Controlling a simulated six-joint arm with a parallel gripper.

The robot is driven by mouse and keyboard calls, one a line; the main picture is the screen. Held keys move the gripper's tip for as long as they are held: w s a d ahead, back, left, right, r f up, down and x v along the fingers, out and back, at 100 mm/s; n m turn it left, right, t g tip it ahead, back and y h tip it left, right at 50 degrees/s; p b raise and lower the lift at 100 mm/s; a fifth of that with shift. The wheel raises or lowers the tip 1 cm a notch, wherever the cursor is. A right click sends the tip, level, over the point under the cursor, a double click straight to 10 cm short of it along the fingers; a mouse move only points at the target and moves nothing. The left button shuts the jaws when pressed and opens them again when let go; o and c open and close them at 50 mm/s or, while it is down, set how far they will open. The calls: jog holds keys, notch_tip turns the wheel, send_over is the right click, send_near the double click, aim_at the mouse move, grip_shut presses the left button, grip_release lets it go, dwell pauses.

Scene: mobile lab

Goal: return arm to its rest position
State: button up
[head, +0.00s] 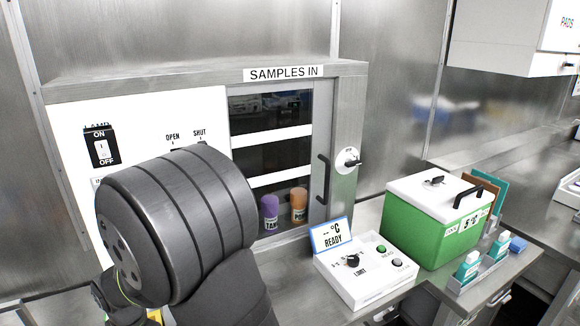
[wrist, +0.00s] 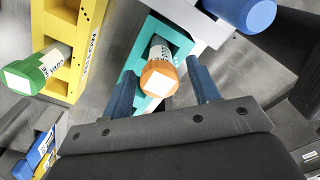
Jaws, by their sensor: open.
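My arm shows in the head view as a large dark grey ribbed joint (head: 175,225) at the lower left, in front of the sample cabinet. My gripper (wrist: 160,68) is in the wrist view, its two blue fingers spread apart. An orange-capped tube (wrist: 160,78) stands in a teal rack (wrist: 165,32) and shows between the fingers in the picture. The fingers are not closed on it, and I cannot tell how far it is from them. The gripper is not visible in the head view.
The "SAMPLES IN" cabinet (head: 345,85) holds a purple (head: 270,210) and an orange container (head: 299,203). A white control box (head: 365,275) and green cooler (head: 420,232) stand to the right. A yellow rack (wrist: 65,45) with a green-capped tube (wrist: 30,78) and a blue cylinder (wrist: 258,14) are near the gripper.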

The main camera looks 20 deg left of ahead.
notch_tip(320, 180, down, 2)
jog(key=shift+f, duration=0.1)
jog(key=r, duration=0.6)
jog(key=w+r, duration=0.1)
jog(key=r, duration=0.3)
jog(key=shift+d+r, duration=0.1)
jog(key=shift+d, duration=0.15)
jog(key=w+d+m, duration=0.8)
jog(key=w+d, duration=0.5)
jog(key=w, duration=0.2)
jog(key=w+d+m, duration=0.4)
jog(key=d+m, duration=0.1)
jog(key=d, duration=0.4)
jog(key=w+d+f+m, duration=0.1)
jog(key=w+d+m, duration=0.4)
jog(key=d, duration=0.3)
jog(key=shift+d+f, duration=0.15)
jog(key=shift+d, duration=0.2)
jog(key=shift+o, duration=0.3)
jog(key=shift+w, duration=0.1)
